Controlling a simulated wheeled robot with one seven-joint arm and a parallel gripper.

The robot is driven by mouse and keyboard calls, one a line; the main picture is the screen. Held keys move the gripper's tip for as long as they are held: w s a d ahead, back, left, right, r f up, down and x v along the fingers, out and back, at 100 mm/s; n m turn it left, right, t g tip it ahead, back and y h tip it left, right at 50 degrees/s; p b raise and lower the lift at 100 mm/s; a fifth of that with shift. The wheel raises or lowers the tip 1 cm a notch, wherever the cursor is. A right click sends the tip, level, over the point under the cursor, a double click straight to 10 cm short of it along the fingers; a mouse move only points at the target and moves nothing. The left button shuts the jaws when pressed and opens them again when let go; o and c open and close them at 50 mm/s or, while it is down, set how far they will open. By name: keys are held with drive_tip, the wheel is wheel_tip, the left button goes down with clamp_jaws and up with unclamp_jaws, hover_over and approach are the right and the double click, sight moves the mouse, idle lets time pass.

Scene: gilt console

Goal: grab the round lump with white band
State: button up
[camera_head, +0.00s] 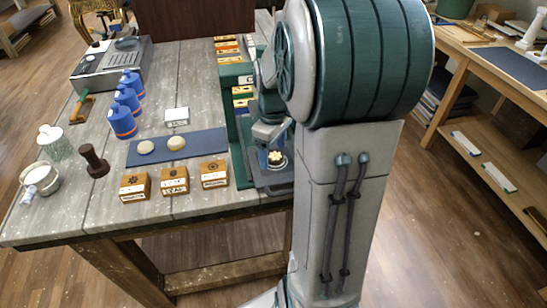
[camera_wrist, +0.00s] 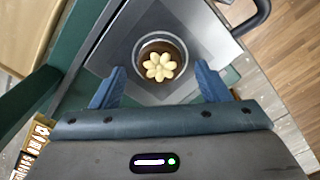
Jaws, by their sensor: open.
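A round brown lump with a cream flower-shaped top and a pale band around it (camera_head: 277,164) sits on a grey metal plate at the right end of the table. In the wrist view the lump (camera_wrist: 148,81) is seen from above, ahead of my fingers and near the middle. My gripper (camera_wrist: 160,84) is open and empty, with one blue finger to each side of the lump's near edge. In the head view my gripper (camera_head: 271,134) is just above the lump. I cannot tell whether the fingers are level with it. The lump's underside is hidden.
A green frame (camera_head: 241,150) stands left of the plate. A blue mat (camera_head: 205,142) with two pale round discs (camera_head: 146,147) lies further left. Several wooden boxes (camera_head: 174,181), blue bottles (camera_head: 122,120) and a dark stamp (camera_head: 95,161) stand on the table.

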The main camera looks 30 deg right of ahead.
drive_tip(key=shift+f, duration=0.4)
drive_tip(key=c, duration=1.1)
drive_tip(key=shift+o, duration=0.2)
drive_tip(key=shift+r, duration=0.15)
